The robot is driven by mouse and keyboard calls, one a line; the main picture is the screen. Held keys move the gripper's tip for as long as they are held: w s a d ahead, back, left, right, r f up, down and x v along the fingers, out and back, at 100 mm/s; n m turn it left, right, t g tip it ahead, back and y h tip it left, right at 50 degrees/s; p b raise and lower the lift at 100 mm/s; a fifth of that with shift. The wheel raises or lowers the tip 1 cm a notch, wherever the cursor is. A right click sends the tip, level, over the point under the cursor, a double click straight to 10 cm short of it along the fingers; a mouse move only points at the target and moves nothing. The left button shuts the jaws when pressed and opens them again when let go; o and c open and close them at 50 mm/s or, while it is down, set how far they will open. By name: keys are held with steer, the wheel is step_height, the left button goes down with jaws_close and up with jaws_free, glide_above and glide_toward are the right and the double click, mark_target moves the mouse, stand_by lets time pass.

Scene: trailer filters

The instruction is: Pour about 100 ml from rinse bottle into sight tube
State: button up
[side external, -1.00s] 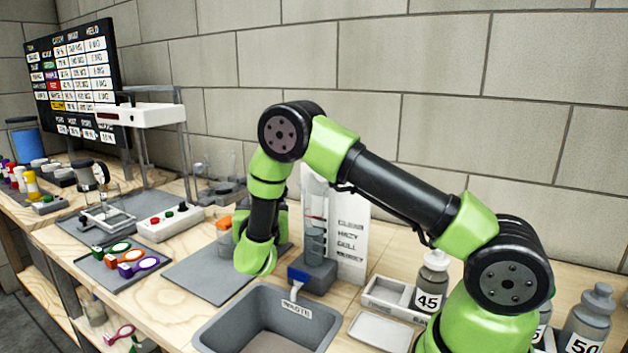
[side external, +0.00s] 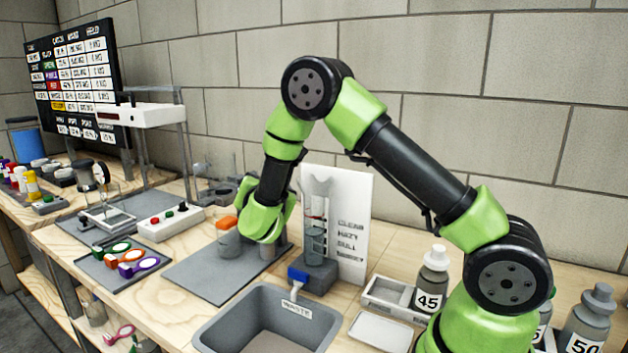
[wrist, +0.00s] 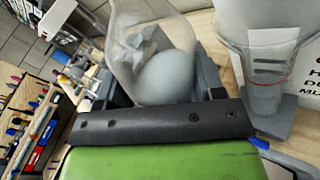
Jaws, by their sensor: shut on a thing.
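My gripper (wrist: 155,115) is shut on a clear vessel with grey contents (wrist: 168,75), which I take to be the rinse bottle. Its lower part is hidden by the gripper in the wrist view. In the side view my gripper (side external: 262,220) is above the dark mat, left of the sight tube. A grey cylindrical shape (side external: 268,251) shows just under it, mostly hidden. The clear sight tube (side external: 315,222) stands upright on a grey base before a white card; its wide top also shows in the wrist view (wrist: 266,62), to the right of and apart from the held vessel.
An orange-capped jar (side external: 228,240) stands on the mat (side external: 205,275), close left of my gripper. A grey waste basin (side external: 225,318) is in front of the tube. A bottle marked 45 (side external: 431,283) and a shallow tray (side external: 380,332) are to the right.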

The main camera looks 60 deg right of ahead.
step_height(320, 180, up, 3)
steer(key=shift+s+d+m, duration=0.1)
steer(key=shift+m, duration=0.3)
steer(key=shift+s+d+r+m, duration=0.2)
steer(key=shift+r+m, duration=0.4)
steer(key=shift+m, duration=0.1)
steer(key=shift+w+a+f+m+y, duration=0.15)
steer(key=shift+f+m+y, duration=0.3)
steer(key=shift+m, duration=0.45)
steer(key=shift+r, duration=0.1)
steer(key=shift+w+a+f+m+y, duration=0.2)
steer(key=shift+m+y, duration=0.05)
steer(key=shift+m, duration=0.45)
steer(key=shift+w+a+f+m+y, duration=0.15)
steer(key=shift+a+m+y, duration=0.05)
steer(key=shift+m, duration=0.5)
stand_by(1.6)
steer(key=shift+r+m+t, duration=0.4)
steer(key=shift+r+m, duration=0.3)
steer(key=shift+m, duration=0.1)
stand_by(1.9)
